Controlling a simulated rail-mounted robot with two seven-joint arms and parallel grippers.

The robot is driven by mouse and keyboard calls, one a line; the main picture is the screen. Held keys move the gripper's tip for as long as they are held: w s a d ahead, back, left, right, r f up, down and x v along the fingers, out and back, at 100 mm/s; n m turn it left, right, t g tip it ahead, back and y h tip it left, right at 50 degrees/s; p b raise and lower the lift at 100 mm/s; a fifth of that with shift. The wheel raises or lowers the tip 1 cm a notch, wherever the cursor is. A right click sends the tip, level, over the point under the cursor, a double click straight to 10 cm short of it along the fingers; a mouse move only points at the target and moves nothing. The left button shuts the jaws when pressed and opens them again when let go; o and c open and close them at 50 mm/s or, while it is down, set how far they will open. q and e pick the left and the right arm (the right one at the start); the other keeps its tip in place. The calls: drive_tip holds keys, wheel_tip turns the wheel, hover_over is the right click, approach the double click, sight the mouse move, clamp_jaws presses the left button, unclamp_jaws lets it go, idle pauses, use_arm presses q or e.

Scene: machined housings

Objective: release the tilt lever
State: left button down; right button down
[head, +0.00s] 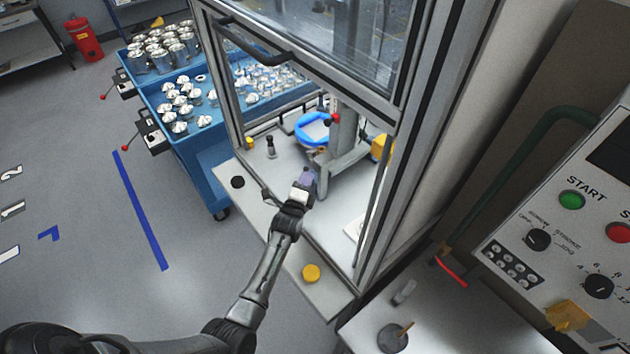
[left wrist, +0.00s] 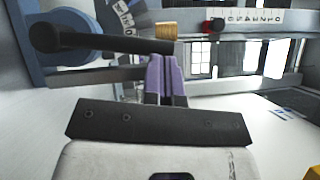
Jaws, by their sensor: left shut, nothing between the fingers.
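My left gripper (head: 307,178) reaches over the front sill of the machine enclosure (head: 385,105), in front of a grey fixture (head: 345,145) with a blue ring (head: 313,128). Its purple fingers (left wrist: 164,77) are closed together and empty. In the left wrist view a dark rod (left wrist: 105,40) with a rounded end lies just beyond the fingertips, in front of a blue round part (left wrist: 70,22). It may be the tilt lever; I cannot tell whether the fingers touch it. A red knob (head: 334,119) shows on the fixture. My right gripper is not in view.
The enclosure's window (head: 345,40) is raised above the opening. A blue cart (head: 175,130) with metal housings stands at left. A yellow button (head: 311,272) and a black one (head: 237,182) sit on the front ledge. A control panel (head: 560,240) stands at right.

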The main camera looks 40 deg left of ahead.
use_arm(q)
drive_tip(key=shift+w+a+r, duration=0.15)
drive_tip(key=shift+a+r, duration=0.05)
drive_tip(key=shift+a, duration=0.2)
drive_tip(key=shift+w+a+r, duration=0.1)
drive_tip(key=shift+a+r, duration=0.05)
drive_tip(key=shift+a, duration=0.25)
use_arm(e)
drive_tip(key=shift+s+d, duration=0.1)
use_arm(q)
drive_tip(key=shift+a, duration=0.1)
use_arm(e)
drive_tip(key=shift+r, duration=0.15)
